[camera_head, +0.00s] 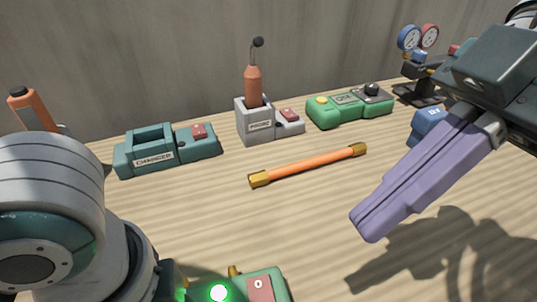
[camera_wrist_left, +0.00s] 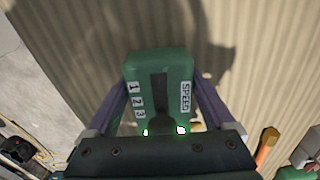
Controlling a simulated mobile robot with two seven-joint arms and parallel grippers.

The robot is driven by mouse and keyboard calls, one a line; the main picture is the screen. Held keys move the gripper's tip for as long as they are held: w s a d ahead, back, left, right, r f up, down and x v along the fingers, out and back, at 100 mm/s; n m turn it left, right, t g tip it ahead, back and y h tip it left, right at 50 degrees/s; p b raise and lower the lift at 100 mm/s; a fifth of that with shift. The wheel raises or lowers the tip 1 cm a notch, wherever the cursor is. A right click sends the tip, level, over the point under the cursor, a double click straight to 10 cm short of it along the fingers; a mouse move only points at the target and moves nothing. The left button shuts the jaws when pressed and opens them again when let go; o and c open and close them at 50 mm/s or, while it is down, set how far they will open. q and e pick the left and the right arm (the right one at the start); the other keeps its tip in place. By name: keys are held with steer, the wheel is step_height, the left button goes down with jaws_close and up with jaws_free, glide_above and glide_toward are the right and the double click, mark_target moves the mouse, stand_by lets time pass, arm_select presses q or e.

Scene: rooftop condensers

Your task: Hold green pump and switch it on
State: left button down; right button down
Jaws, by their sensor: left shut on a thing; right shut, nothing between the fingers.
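The green pump (camera_wrist_left: 158,62) fills the middle of the left wrist view, with labels "1 2 3" and "SPEED" on its face. My left gripper (camera_wrist_left: 160,95) is shut on it, one purple finger along each side. In the head view the pump (camera_head: 238,290) shows only in part at the bottom edge, with a glowing green light (camera_head: 218,293) and a reddish panel with a small white mark (camera_head: 258,285). My left arm hides the rest. My right gripper (camera_head: 368,228) is shut and empty, its purple fingers above the table, right of and apart from the pump.
An orange rod with brass ends (camera_head: 305,166) lies mid-table. Behind it stand a teal device (camera_head: 150,152), a grey holder (camera_head: 258,125) with a torch, another green device (camera_head: 345,106) and a gauge set (camera_head: 418,70). A blue object (camera_head: 428,122) sits behind my right gripper.

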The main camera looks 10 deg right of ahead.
arm_select(q)
jaws_free()
stand_by(0.3)
step_height(320, 180, up, 9)
steer(key=p, duration=1)
steer(key=shift+r, duration=0.15)
